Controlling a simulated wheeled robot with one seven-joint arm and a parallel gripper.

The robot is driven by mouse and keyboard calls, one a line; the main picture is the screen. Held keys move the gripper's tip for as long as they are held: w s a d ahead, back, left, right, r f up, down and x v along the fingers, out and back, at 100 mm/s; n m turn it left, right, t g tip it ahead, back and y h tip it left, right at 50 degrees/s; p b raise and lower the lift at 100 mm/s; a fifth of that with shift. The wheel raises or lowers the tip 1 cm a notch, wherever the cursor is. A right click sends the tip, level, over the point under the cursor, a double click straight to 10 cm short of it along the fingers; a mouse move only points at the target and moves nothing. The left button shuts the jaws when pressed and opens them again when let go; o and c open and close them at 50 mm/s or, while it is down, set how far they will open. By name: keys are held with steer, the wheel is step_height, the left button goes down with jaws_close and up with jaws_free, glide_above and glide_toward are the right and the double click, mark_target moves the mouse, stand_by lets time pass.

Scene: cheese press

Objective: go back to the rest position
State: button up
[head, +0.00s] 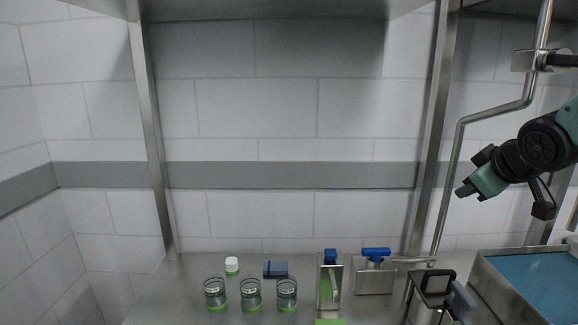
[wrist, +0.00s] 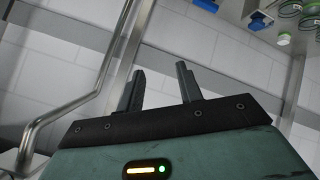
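My gripper (head: 472,174) is raised in the air at the right of the head view, in front of the tiled wall and beside the bent metal pipe (head: 459,160). In the wrist view its two dark fingers (wrist: 161,88) stand apart with nothing between them. It is well above the counter and touches nothing that I can see.
Several glass jars (head: 251,293), a white-capped bottle (head: 232,265), a blue block (head: 276,269) and blue-topped tools (head: 375,256) stand on the metal counter (head: 165,295). A steel basin with blue inside (head: 540,285) is below my arm. Metal posts (head: 432,130) frame the shelf.

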steer(key=s+a+f+m+g+y, duration=0.1)
steer(key=s+a+f+m+g, duration=0.25)
steer(key=s+f, duration=0.45)
steer(key=s+a+f+m+g, duration=0.2)
steer(key=s+a+f+g, duration=0.15)
steer(key=s+f, duration=0.5)
steer(key=s+a+r+n+g, duration=0.3)
steer(key=s+a+n, duration=0.4)
steer(key=s+a, duration=0.7)
steer(key=shift+a+r, duration=0.55)
steer(key=shift+a, duration=0.25)
